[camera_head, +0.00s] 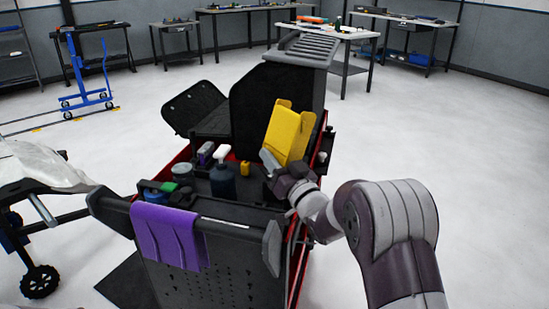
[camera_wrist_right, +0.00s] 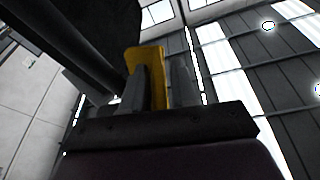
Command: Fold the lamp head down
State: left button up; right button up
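A yellow angled piece (camera_head: 288,132) stands tilted at the right side of the tool cart; I cannot tell whether it is the lamp head. My right gripper (camera_head: 272,163) is at its lower edge. In the right wrist view the yellow piece (camera_wrist_right: 157,82) shows between and behind the two grey fingers of the right gripper (camera_wrist_right: 160,92). The fingers are apart, and I cannot tell whether they press on it. A dark upright panel with a grey slatted top (camera_head: 305,48) stands behind it. My left gripper is not in view.
A pale covered object (camera_head: 40,168) stands at the left. Tables (camera_head: 326,32) line the back. The floor at right is clear.

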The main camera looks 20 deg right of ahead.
jog(key=shift+d+r, duration=0.15)
jog(key=shift+r, duration=0.05)
